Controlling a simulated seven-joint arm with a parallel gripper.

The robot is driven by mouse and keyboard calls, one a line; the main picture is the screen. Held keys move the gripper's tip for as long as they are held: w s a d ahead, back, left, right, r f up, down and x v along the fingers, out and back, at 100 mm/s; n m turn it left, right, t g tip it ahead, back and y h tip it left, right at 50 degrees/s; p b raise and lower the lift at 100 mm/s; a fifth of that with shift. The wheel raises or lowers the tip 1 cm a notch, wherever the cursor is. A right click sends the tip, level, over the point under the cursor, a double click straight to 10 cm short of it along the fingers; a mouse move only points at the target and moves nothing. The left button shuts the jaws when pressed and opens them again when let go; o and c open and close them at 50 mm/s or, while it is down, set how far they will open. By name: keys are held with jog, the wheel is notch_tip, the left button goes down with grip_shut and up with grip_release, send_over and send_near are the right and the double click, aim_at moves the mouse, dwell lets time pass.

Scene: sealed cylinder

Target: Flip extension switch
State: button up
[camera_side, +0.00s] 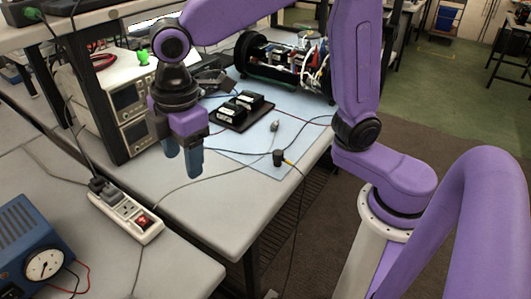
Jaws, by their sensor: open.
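The extension strip (126,210) is a white power strip lying on the grey bench at the lower left. Its red rocker switch (145,222) is at the strip's near right end. A black plug sits in its far left end. Which way the switch is tipped is too small to tell. My gripper (183,170) points down, to the right of and above the strip, apart from it. It is open, and nothing shows between its fingers.
A blue meter box (32,255) with a round dial stands at the lower left. Stacked instruments (125,100) stand behind my gripper. A black board with modules (242,108) and an open cylinder assembly (285,62) rest on a light blue mat (262,155). Cables cross the bench.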

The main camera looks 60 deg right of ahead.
jog(key=s+d+f+m, duration=0.2)
jog(key=s+d, duration=0.8)
jog(key=shift+s+d+f+g, duration=0.2)
jog(key=shift+f+g, duration=0.1)
jog(key=shift+f, duration=0.05)
